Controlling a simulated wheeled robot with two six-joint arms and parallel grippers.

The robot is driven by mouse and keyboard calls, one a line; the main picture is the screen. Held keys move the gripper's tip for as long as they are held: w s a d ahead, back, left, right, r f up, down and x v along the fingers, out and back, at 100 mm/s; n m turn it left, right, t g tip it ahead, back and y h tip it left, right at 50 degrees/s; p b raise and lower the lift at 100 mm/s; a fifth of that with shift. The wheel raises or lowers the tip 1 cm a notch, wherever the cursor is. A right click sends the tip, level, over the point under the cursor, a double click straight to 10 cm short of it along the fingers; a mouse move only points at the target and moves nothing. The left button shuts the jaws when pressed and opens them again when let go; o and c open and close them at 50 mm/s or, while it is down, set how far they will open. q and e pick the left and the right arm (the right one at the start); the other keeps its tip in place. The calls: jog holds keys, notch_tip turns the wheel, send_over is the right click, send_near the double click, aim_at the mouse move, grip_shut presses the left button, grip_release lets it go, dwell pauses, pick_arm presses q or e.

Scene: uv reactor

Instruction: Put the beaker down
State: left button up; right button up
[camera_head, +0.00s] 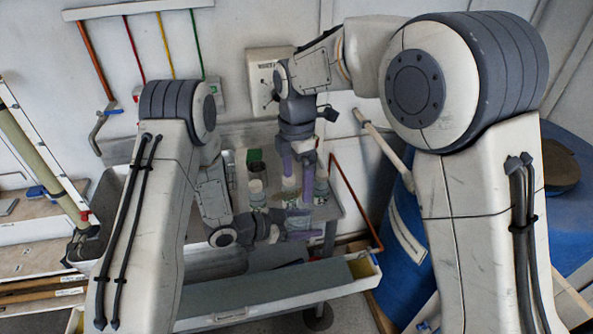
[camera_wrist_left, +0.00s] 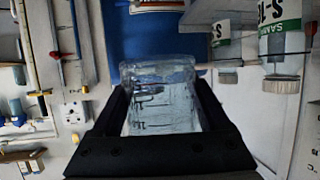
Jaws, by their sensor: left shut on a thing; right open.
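The beaker (camera_wrist_left: 160,105) is clear glass with dark graduation marks and fills the space between the two black fingers of my left gripper (camera_wrist_left: 161,118) in the left wrist view. My left gripper is shut on it. In the head view my left gripper (camera_head: 299,226) is the lower one, low in front of the bottles, and I cannot make out the beaker there. My right gripper (camera_head: 297,178) points down above it, its purple fingers open, close to the bottles. I cannot tell whether it touches one.
Sample bottles stand on a grey bench, one at the left (camera_head: 257,194) and one at the right (camera_head: 321,186). A labelled bottle (camera_wrist_left: 283,50) with a white cap shows in the left wrist view. A blue drum (camera_head: 402,235) stands right. A long trough (camera_head: 280,296) lies in front.

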aim_at(297, 208)
notch_tip(297, 208, down, 10)
jog(key=shift+r, duration=0.15)
dwell(0.3)
jog(key=c, duration=1.3)
pick_arm(q)
jog(key=o, duration=1.3)
pick_arm(e)
jog(key=shift+o, duration=0.2)
